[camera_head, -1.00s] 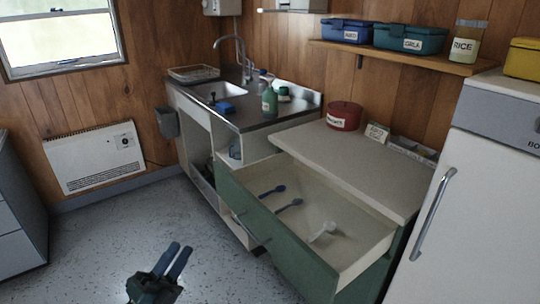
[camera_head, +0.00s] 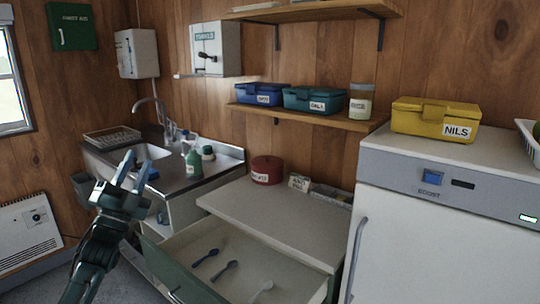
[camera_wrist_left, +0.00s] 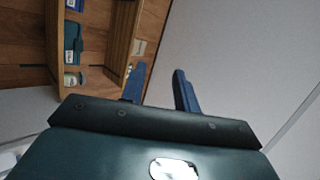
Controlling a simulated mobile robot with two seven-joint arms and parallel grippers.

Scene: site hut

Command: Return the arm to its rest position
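My left gripper (camera_head: 138,160) is raised at the left of the head view, in front of the sink counter, fingers pointing up. Its two blue fingers stand apart with nothing between them. They also show apart and empty in the left wrist view (camera_wrist_left: 160,85). My right gripper is in neither view.
The green-fronted drawer (camera_head: 205,278) stands open below the worktop (camera_head: 270,215), with a dark blue spoon (camera_head: 205,257), a grey spoon (camera_head: 224,271) and a pale utensil (camera_head: 262,290) inside. The fridge (camera_head: 440,240) stands at the right. A shelf (camera_head: 300,117) holds boxes and a jar.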

